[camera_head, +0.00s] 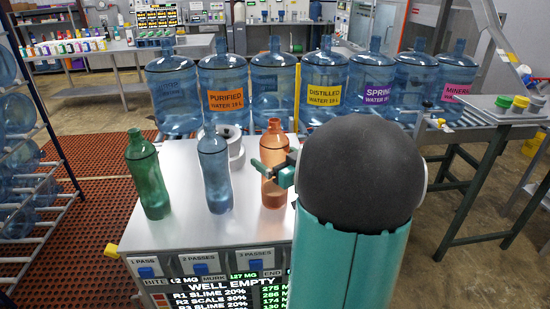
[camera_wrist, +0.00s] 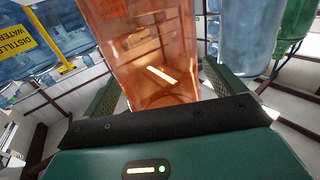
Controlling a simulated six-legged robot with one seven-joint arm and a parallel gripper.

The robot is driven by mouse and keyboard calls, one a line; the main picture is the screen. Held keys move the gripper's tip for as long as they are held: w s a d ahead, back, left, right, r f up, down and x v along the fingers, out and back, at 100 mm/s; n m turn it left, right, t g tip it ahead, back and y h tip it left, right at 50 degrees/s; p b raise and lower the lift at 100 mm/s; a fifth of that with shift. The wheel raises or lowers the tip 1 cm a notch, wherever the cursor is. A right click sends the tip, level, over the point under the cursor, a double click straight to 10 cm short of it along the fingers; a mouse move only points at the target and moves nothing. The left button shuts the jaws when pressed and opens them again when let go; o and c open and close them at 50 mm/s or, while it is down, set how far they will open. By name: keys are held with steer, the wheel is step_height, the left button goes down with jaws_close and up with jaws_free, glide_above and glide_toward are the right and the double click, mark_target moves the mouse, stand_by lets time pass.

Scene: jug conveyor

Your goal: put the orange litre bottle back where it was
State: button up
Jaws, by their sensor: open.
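The orange litre bottle (camera_head: 275,190) appears to stand upright on the white counter top, at the right of the bottle row, partly hidden by my gripper and arm. In the wrist view the orange bottle (camera_wrist: 143,50) fills the space between the fingers of my gripper (camera_wrist: 163,82), one finger on each side. Whether either finger touches it I cannot tell. The white counter (camera_head: 178,238) has a lit panel on its front.
A blue bottle (camera_head: 214,170) and a green bottle (camera_head: 147,178) stand left of the orange one. A round white fitting (camera_head: 235,146) sits behind the blue bottle. Large water jugs (camera_head: 222,90) line the conveyor behind. A jug rack (camera_head: 35,165) stands at left.

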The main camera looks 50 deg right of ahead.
steer(key=shift+r, duration=0.15)
steer(key=s+a, duration=0.1)
steer(key=s, duration=1.1)
steer(key=shift+a, duration=0.15)
